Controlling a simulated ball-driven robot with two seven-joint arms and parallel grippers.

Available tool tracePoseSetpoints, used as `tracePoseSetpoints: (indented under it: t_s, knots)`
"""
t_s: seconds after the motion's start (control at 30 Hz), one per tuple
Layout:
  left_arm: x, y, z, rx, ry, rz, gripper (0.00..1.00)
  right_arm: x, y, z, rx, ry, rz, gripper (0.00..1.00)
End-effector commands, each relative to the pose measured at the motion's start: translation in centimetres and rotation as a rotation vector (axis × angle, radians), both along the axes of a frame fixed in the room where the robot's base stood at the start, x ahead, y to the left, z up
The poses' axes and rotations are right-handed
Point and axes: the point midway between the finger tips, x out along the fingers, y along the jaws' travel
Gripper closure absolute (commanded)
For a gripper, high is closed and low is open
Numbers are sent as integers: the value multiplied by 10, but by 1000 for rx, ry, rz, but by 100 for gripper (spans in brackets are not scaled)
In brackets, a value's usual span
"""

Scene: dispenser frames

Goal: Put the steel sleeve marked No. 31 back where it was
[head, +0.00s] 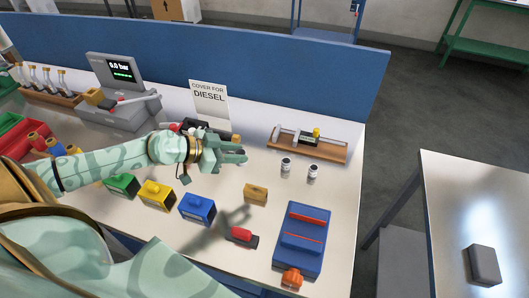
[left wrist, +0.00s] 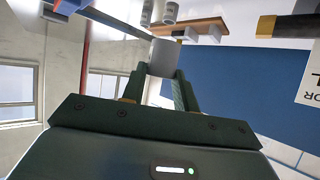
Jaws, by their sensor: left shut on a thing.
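My left gripper (head: 240,156) is above the middle of the bench. In the left wrist view its fingers (left wrist: 168,76) are shut on a plain grey steel sleeve (left wrist: 164,56); no number can be read on it. In the head view I cannot make out the held sleeve. Two small steel sleeves with dark markings stand upright on the bench to the right of the gripper, a left one (head: 286,164) and a right one (head: 313,171). Their markings are too small to read. Both also show at the top of the left wrist view (left wrist: 147,12). My right gripper is not in view.
A wooden-based fixture (head: 322,152) stands behind the two sleeves. A "COVER FOR DIESEL" sign (head: 209,103) stands behind the gripper.

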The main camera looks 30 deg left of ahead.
Motion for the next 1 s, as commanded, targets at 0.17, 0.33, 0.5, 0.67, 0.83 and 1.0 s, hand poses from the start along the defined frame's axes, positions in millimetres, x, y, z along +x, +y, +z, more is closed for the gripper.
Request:
tracePoseSetpoints:
  t_s: [0.17, 0.33, 0.5, 0.67, 0.83, 1.0]
  knots:
    - [53, 5, -32, -4, -4, 3, 97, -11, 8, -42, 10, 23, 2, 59]
    - [87, 8, -66, -5, 3, 2, 97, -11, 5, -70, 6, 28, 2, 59]
    - [103, 9, -81, -3, 2, 0, 97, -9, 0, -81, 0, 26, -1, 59]
    - [111, 10, -89, -2, 0, 0, 97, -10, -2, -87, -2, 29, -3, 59]
    - [113, 10, -121, -2, 6, -2, 97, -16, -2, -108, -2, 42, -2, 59]
    - [113, 11, -120, 0, 1, -2, 97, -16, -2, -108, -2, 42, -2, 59]
